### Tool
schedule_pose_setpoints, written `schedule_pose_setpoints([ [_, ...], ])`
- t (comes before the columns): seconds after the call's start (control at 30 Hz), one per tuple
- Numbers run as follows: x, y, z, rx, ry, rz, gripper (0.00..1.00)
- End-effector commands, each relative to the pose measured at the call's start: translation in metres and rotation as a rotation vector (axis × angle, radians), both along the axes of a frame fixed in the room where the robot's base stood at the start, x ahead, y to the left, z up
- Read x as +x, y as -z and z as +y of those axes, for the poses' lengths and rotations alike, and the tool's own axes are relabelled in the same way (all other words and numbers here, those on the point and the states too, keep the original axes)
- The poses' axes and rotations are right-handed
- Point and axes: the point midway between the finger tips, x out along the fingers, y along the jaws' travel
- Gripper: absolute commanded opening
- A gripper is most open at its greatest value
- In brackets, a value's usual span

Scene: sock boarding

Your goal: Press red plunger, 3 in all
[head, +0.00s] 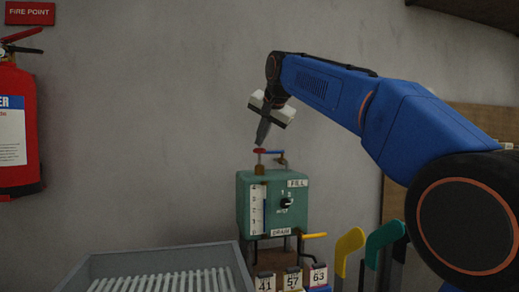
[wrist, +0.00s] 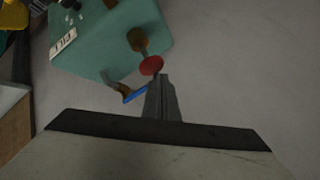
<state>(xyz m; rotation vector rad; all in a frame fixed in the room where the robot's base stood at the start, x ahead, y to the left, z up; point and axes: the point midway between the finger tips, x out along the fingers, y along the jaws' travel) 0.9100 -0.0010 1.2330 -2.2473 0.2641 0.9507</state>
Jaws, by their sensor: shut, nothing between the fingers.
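The red plunger (head: 260,150) stands up from the top of a green box (head: 243,207) labelled FILL and DRAIN. In the wrist view the red plunger (wrist: 151,65) is a round red cap beside a brown fitting. My gripper (head: 259,143) points down just above the red plunger, its fingers shut and empty. In the wrist view my gripper's tips (wrist: 161,77) are right by the red cap; I cannot tell whether they touch it. A blue lever (head: 274,152) sits beside the plunger on the box top, and shows in the wrist view (wrist: 134,94) next to my fingers.
A grey slatted tray (head: 75,286) stands at the front left. Numbered tags, 41 (head: 265,284), 57 (head: 292,281) and 63 (head: 319,276), sit below the box. A yellow lever (head: 314,236) sticks out low right. Yellow and green boards (head: 349,241) stand at right. A fire extinguisher (head: 14,130) hangs at left.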

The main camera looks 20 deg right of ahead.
Motion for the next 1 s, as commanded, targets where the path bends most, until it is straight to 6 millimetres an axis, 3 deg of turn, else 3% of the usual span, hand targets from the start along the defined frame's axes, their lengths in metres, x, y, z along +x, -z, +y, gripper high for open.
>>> schedule_pose_setpoints([
  [1.0, 0.0003, 0.0103, 0.0001, 0.000, 0.000, 0.000, 0.00],
])
